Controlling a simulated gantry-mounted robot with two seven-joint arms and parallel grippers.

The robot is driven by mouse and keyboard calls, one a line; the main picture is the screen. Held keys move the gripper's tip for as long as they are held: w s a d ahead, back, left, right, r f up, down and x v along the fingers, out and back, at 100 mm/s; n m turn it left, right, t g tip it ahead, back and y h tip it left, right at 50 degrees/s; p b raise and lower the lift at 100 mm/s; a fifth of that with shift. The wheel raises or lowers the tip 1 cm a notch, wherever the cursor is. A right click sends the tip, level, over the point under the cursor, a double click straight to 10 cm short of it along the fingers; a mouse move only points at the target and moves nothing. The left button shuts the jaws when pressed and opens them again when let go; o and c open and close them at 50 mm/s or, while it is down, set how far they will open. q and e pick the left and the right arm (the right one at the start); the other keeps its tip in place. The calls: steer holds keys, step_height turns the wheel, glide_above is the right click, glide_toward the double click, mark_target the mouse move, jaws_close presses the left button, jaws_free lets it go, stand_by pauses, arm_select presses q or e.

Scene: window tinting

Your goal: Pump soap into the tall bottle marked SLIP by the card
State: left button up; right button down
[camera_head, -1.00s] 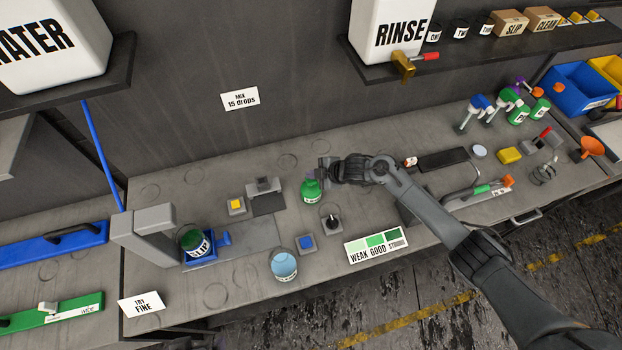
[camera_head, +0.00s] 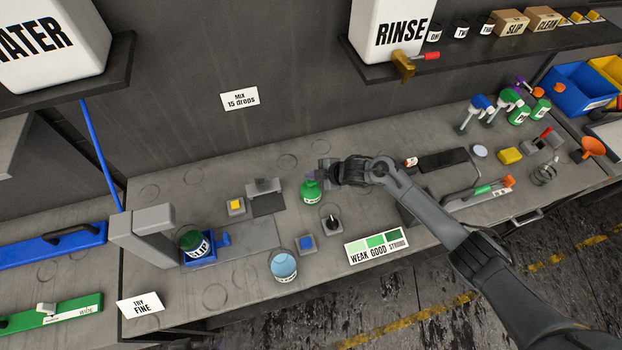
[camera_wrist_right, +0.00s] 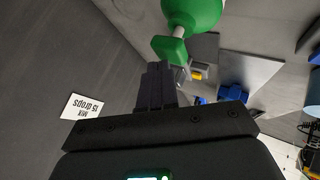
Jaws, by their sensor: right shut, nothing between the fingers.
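The bottle marked SLIP (camera_head: 196,247), with a dark green content or top, stands in a blue holder (camera_head: 223,239) at the left of the bench. The small green soap bottle (camera_head: 311,193) stands mid-bench, and it also shows in the right wrist view (camera_wrist_right: 192,12) with its green pump head (camera_wrist_right: 169,48). My right gripper (camera_head: 327,172) is shut and empty beside the top of the soap bottle. Its closed fingers (camera_wrist_right: 157,80) are close to the pump head; I cannot tell whether they touch. The card reading MIX 15 drops (camera_head: 239,98) is on the back wall. My left gripper is out of view.
A grey stand (camera_head: 150,228) rises beside the SLIP bottle. A cup of light blue liquid (camera_head: 284,267), a blue button block (camera_head: 306,243) and a WEAK GOOD STRONG card (camera_head: 376,247) lie toward the front. Spray bottles (camera_head: 502,104) stand at the right.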

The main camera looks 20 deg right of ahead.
steer(key=shift+f, duration=0.3)
steer(key=shift+f+b, duration=0.45)
steer(key=shift+r, duration=0.15)
stand_by(0.5)
steer(key=shift+r+p, duration=0.4)
steer(key=shift+p, duration=0.1)
steer(key=shift+s+r+p, duration=0.1)
steer(key=shift+r+p, duration=0.5)
steer(key=shift+r, duration=0.2)
steer(key=shift+r, duration=0.1)
step_height(320, 180, up, 5)
steer(key=p, duration=0.4)
steer(key=shift+p, duration=0.3)
